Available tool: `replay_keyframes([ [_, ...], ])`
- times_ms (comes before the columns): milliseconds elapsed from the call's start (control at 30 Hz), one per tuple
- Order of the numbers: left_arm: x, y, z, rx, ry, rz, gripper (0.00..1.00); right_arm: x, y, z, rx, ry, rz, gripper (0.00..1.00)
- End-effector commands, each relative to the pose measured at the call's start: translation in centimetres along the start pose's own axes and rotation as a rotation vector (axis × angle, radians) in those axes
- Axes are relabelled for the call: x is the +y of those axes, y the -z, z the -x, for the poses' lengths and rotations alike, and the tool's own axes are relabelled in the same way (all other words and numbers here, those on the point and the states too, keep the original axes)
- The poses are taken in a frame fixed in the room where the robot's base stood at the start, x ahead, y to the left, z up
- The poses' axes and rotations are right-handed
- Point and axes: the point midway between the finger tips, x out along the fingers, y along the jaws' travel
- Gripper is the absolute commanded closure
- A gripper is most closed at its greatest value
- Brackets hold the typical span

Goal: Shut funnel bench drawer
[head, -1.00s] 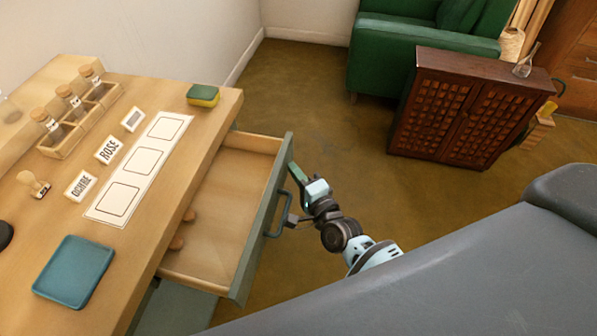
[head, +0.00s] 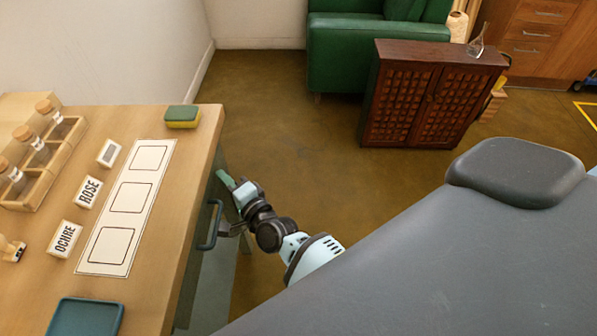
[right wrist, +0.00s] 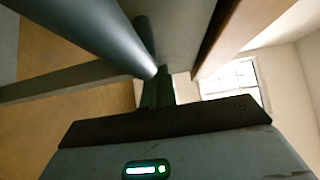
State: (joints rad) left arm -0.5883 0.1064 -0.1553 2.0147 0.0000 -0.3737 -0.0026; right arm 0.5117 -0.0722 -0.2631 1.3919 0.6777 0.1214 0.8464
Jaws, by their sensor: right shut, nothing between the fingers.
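The funnel bench (head: 190,150) stands at the left in the head view. Its grey-green drawer front (head: 192,268) lies close under the bench top, and no drawer interior shows. The dark bar handle (head: 210,226) sticks out from the front. My right gripper (head: 232,229) is shut and empty, close beside the handle on its outer side; I cannot tell if it touches. In the right wrist view a large dark bar, apparently the handle (right wrist: 95,35), passes close to the fingers. My left gripper is not in view.
On the bench are a vial rack (head: 45,160), label blocks (head: 88,192), a white three-square card (head: 128,205), a sponge (head: 183,116) and a blue tray (head: 85,318). A dark wooden cabinet (head: 425,95) and green armchair (head: 335,60) stand farther back. The brown floor (head: 290,130) between is clear.

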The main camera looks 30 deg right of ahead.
Motion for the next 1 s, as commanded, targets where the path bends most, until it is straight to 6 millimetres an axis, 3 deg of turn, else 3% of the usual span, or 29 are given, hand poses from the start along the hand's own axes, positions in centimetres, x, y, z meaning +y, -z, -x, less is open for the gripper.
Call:
replay_keyframes([
  [300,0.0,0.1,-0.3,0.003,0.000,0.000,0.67,0.0,-1.1,-1.1,-0.001,0.000,0.000,1.00],
  [1000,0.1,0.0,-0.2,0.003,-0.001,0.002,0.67,-0.4,-1.4,-1.2,-0.007,0.005,-0.002,1.00],
])
